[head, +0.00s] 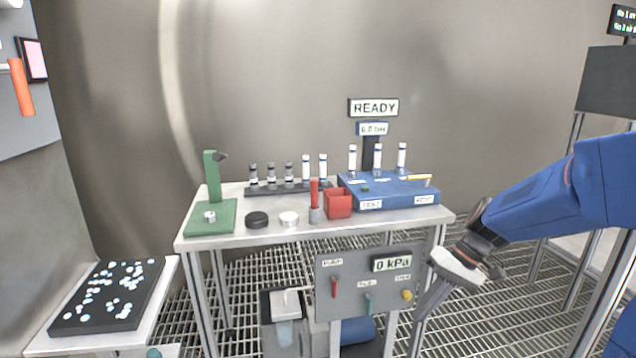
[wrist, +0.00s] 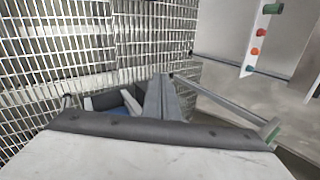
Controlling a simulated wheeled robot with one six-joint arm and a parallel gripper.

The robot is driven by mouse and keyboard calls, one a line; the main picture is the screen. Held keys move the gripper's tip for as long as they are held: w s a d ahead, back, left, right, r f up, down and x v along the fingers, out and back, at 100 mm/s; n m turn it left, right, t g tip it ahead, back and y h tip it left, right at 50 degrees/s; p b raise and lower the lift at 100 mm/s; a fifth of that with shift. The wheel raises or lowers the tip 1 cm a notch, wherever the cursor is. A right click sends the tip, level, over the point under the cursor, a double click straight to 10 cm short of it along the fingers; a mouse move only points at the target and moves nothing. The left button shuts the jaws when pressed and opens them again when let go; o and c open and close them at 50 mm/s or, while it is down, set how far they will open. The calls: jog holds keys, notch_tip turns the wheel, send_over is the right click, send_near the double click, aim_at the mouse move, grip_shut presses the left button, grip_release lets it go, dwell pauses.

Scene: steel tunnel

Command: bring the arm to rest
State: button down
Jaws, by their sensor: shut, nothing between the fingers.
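My blue arm reaches in from the right edge of the head view, sloping down to the left. My gripper (head: 458,268) hangs at its end, to the right of the pressure panel and below the right end of the workbench. In the wrist view the fingers of my gripper (wrist: 162,90) are together, with nothing between them. They point toward the grated floor. The exact gap between the fingers and the bench frame cannot be told.
The workbench (head: 270,235) bears a green stand (head: 211,218), a vial rack (head: 290,187), a red cup (head: 338,204) and a blue test unit (head: 390,193). The pressure panel (head: 350,290) stands in front. A black tray (head: 108,297) lies at left. The grated floor (head: 470,325) shows open room at right.

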jog(key=s+d+r+t+h, duration=0.2)
jog(key=s+t+h, duration=0.1)
jog(key=s, duration=0.6)
jog(key=s+d+r+m+t+h, duration=0.1)
jog(key=s+d+r+t+h, duration=0.1)
jog(key=s, duration=0.8)
jog(key=shift+s+r+t+h, duration=0.3)
jog(key=shift+r+t+h, duration=0.15)
jog(key=shift+t+h, duration=0.15)
jog(key=shift+d, duration=0.1)
